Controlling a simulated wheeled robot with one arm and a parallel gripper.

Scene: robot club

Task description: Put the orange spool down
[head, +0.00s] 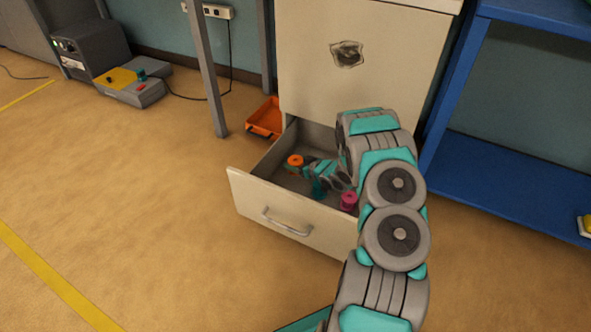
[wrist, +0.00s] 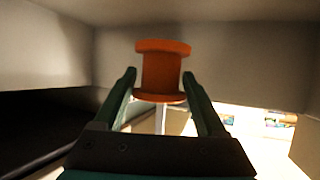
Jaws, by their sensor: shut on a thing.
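The orange spool (head: 295,160) shows at the far left part of the open drawer (head: 253,211) in the head view. In the wrist view the orange spool (wrist: 162,72) stands between the two fingers of my gripper (wrist: 161,88), near their tips. My gripper is shut on it. In the head view my gripper (head: 306,167) reaches low into the drawer from the right, with the arm bending down over the drawer's right side. Whether the spool touches the drawer floor I cannot tell.
A pink spool (head: 348,201) is at the drawer's front right. An orange bin (head: 265,118) sits on the floor behind the drawer's left side. The cabinet (head: 360,85) rises behind, and a blue shelf (head: 510,180) stands at right. The floor at left is open.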

